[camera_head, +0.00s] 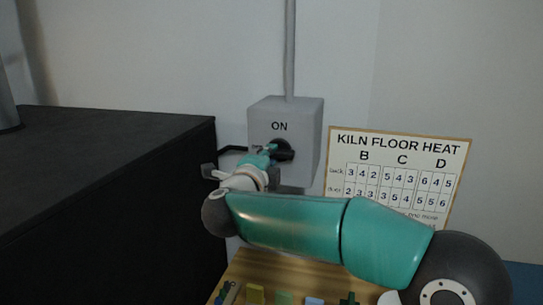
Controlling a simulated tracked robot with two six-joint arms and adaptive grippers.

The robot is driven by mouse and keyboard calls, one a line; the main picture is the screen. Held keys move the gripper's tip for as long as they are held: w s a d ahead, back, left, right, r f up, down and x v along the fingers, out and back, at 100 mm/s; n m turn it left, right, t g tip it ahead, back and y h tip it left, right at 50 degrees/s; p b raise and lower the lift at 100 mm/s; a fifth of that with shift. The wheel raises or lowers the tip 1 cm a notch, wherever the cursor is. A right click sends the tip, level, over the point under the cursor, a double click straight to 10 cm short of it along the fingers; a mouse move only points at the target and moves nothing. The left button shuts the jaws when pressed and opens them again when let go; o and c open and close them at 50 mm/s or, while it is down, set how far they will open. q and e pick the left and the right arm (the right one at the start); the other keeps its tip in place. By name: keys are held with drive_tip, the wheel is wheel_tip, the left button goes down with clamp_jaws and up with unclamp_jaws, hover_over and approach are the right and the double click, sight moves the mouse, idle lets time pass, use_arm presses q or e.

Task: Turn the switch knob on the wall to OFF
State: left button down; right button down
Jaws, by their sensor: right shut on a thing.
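The grey switch box (309,125) is fixed to the wall, with the word ON printed above its dark switch knob (285,152). My right arm comes in from the right and reaches across below the box. My right gripper (270,153) is at the front of the box, shut on the switch knob. The gripper and wrist cover the left part of the knob and the lower part of the box face. No OFF mark is visible. Which way the knob points is hard to tell. My left gripper is not in view.
A large black block (105,190) with a flat top stands at the left, close to my wrist. A KILN FLOOR HEAT sign (398,143) is on the wall right of the box. A wooden surface (262,270) with several small coloured items lies below my arm. A grey pipe (290,50) rises above the box.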

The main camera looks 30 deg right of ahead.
drive_tip(key=shift+w+a+f, duration=0.15)
drive_tip(key=shift+a+f, duration=0.05)
drive_tip(key=shift+f, duration=0.1)
drive_tip(key=c, duration=1.1)
unclamp_jaws()
drive_tip(key=shift+a, duration=0.1)
drive_tip(key=shift+r, duration=0.1)
drive_tip(key=v, duration=1.1)
drive_tip(key=shift+s+a, duration=0.25)
drive_tip(key=shift+s, duration=0.1)
